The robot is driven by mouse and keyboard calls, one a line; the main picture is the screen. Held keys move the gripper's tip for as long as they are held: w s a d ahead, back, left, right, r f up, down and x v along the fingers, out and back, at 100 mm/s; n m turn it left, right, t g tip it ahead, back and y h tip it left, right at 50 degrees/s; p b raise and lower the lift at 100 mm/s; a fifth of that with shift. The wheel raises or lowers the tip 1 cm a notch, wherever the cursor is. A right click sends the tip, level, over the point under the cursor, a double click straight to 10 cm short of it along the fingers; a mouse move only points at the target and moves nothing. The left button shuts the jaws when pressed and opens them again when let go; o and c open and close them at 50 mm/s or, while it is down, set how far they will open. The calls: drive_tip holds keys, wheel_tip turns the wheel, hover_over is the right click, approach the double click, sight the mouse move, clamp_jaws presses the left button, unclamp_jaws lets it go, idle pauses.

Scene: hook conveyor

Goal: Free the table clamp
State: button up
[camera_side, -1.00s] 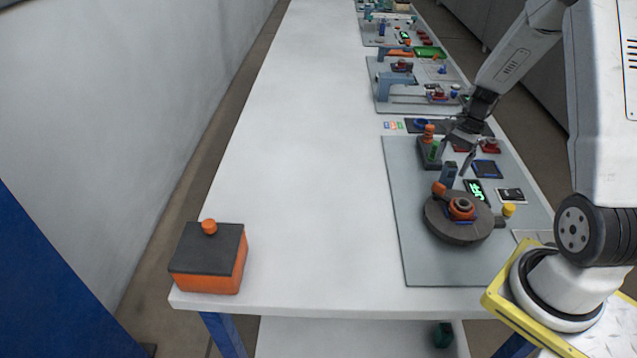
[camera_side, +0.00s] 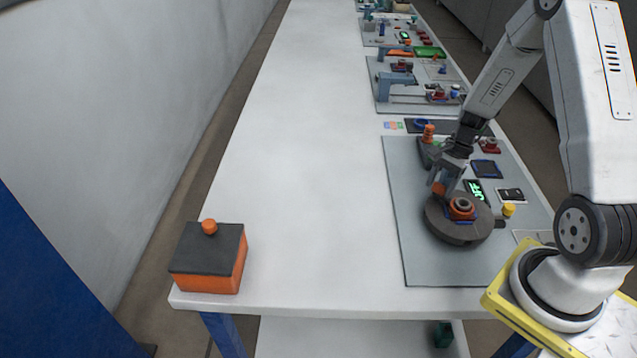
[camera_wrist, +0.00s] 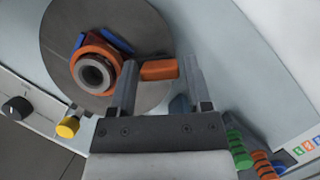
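A round dark grey turntable (camera_side: 436,222) sits on the grey mat, with a grey hub in an orange ring (camera_side: 462,207) on top. An orange block (camera_side: 438,188), seemingly the table clamp's handle, is at the disc's far edge. In the wrist view the block (camera_wrist: 158,69) lies between the fingertips of my gripper (camera_wrist: 160,68), with a gap on each side. My gripper is open and empty. A blue-grey post (camera_wrist: 180,105) shows between the fingers, partly hidden by them. I cannot tell whether a finger touches the block.
A yellow knob (camera_side: 508,210) sits at the disc's right. A green display (camera_side: 478,190) and dark panels lie behind it. A green and orange stack (camera_side: 428,134) stands farther back. An orange box (camera_side: 208,260) is at the front left; the table between is clear.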

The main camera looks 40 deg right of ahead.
clamp_jaws()
drive_tip(key=shift+n, duration=0.5)
drive_tip(key=n+g, duration=0.1)
drive_tip(key=n, duration=0.2)
drive_tip(key=shift+w+g, duration=0.1)
drive_tip(key=shift+g, duration=0.3)
drive_tip(key=n+g+h, duration=0.1)
drive_tip(key=n, duration=0.4)
drive_tip(key=shift+w, duration=0.1)
drive_tip(key=n, duration=0.2)
drive_tip(key=n+g+h, duration=0.1)
drive_tip(key=n, duration=0.1)
drive_tip(key=shift+a+h, duration=0.15)
drive_tip(key=shift+h, duration=0.15)
drive_tip(key=n+h, duration=0.1)
drive_tip(key=n, duration=0.3)
drive_tip(key=shift+n+g+h, duration=0.3)
drive_tip(key=shift+n+h, duration=0.1)
